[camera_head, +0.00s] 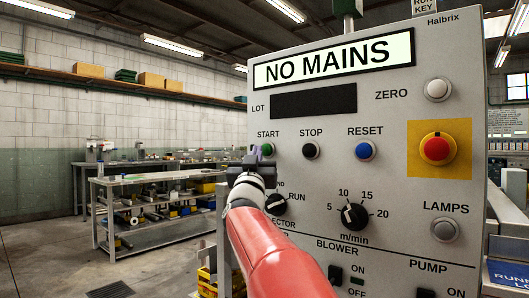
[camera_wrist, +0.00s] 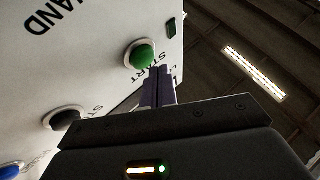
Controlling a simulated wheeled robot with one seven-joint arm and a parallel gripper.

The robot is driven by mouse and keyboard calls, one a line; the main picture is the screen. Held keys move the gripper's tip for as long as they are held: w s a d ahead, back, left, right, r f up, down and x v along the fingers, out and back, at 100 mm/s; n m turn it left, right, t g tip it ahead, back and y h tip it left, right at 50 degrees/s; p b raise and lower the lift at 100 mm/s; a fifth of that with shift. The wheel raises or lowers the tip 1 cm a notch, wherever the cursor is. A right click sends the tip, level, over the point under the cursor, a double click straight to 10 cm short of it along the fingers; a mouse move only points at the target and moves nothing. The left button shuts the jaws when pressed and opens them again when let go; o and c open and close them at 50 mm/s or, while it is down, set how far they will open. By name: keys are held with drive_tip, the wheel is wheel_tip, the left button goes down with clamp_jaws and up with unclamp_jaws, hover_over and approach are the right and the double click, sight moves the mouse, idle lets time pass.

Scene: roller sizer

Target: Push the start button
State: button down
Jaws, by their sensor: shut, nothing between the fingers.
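The green start button (camera_head: 267,150) is on the upper left of the grey control panel (camera_head: 370,110), under the word START. In the wrist view the start button (camera_wrist: 143,54) shows as a green dome in a pale ring. My gripper (camera_head: 252,152) is shut and empty, with its fingertips just left of the button in the head view. In the wrist view the fingertips (camera_wrist: 158,72) overlap the button's lower right edge. I cannot tell whether they touch it.
A black stop button (camera_head: 311,151) and a blue reset button (camera_head: 365,150) sit to the right. A red emergency button (camera_head: 437,150) on a yellow plate is farther right. The selector knob (camera_head: 276,204) is below, close to my wrist. Open floor lies left of the panel.

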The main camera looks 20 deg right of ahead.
drive_tip(key=shift+s+a, duration=0.1)
drive_tip(key=s+a, duration=0.1)
drive_tip(key=a, duration=0.1)
drive_tip(key=s+a, duration=0.2)
idle(0.7)
idle(0.6)
drive_tip(key=s+f+n+g+y, duration=0.1)
drive_tip(key=s+f+g+y, duration=0.2)
drive_tip(key=s+f, duration=0.9)
drive_tip(key=s+d+f+n+g+y, duration=0.1)
drive_tip(key=s+f+n+g+y, duration=0.1)
drive_tip(key=s+f+g, duration=0.6)
drive_tip(key=s+f+n+g+y, duration=0.1)
drive_tip(key=s+f+g+y, duration=0.3)
drive_tip(key=s+f, duration=1.2)
wheel_tip(320, 180, down, 8)
drive_tip(key=g, duration=0.2)
drive_tip(key=shift+d+g+y, duration=0.15)
drive_tip(key=shift+g+y, duration=0.15)
drive_tip(key=shift+y, duration=0.1)
